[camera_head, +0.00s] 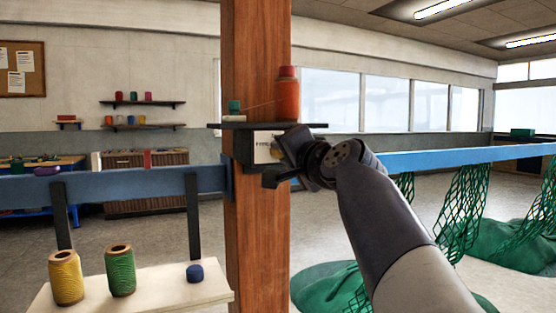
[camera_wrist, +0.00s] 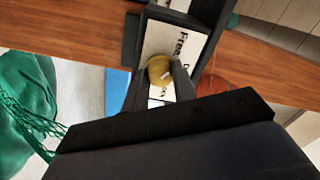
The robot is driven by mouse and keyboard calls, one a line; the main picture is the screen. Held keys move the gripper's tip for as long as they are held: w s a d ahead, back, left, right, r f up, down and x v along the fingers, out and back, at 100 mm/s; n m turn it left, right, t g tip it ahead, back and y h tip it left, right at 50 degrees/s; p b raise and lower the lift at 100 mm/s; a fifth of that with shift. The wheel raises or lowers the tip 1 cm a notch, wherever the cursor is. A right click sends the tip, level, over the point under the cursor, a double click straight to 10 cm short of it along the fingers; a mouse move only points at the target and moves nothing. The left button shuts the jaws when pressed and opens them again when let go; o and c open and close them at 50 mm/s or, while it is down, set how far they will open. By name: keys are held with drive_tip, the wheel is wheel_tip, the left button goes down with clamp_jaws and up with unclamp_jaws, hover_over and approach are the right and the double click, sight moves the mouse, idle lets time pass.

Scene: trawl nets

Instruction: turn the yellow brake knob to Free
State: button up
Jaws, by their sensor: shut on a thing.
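The yellow brake knob (camera_wrist: 160,69) sits on a white label plate (camera_wrist: 166,38) in the wrist view, with the word "Free" printed beside it. A pale mark shows on the knob's face; I cannot tell exactly which word it points to. My gripper (camera_wrist: 160,80) is shut on the knob, one finger on each side. In the head view my gripper (camera_head: 283,160) is at the dark brake box (camera_head: 258,152) on the wooden post (camera_head: 256,240). There the knob is hidden behind my gripper, and only part of the label shows.
Blue rails (camera_head: 120,182) run from both sides of the post. Green nets (camera_head: 470,205) hang at right. A pale bench (camera_head: 150,290) with spools is at lower left.

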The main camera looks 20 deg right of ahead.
drive_tip(key=shift+r+n, duration=0.1)
drive_tip(key=shift+n, duration=0.2)
drive_tip(key=o, duration=1)
drive_tip(key=s, duration=0.3)
drive_tip(key=s+d, duration=0.1)
drive_tip(key=s, duration=0.3)
drive_tip(key=s+b, duration=0.1)
drive_tip(key=s, duration=0.2)
drive_tip(key=shift+s+d+f, duration=0.2)
drive_tip(key=shift+s+d, duration=0.1)
drive_tip(key=shift+d, duration=0.1)
drive_tip(key=shift+w, duration=0.1)
drive_tip(key=w, duration=0.3)
drive_tip(key=w+a, duration=0.1)
drive_tip(key=w, duration=0.3)
drive_tip(key=w+a+p, duration=0.1)
drive_tip(key=w, duration=0.2)
drive_tip(key=shift+w+r, duration=0.15)
drive_tip(key=shift+w, duration=0.1)
drive_tip(key=shift+d, duration=0.1)
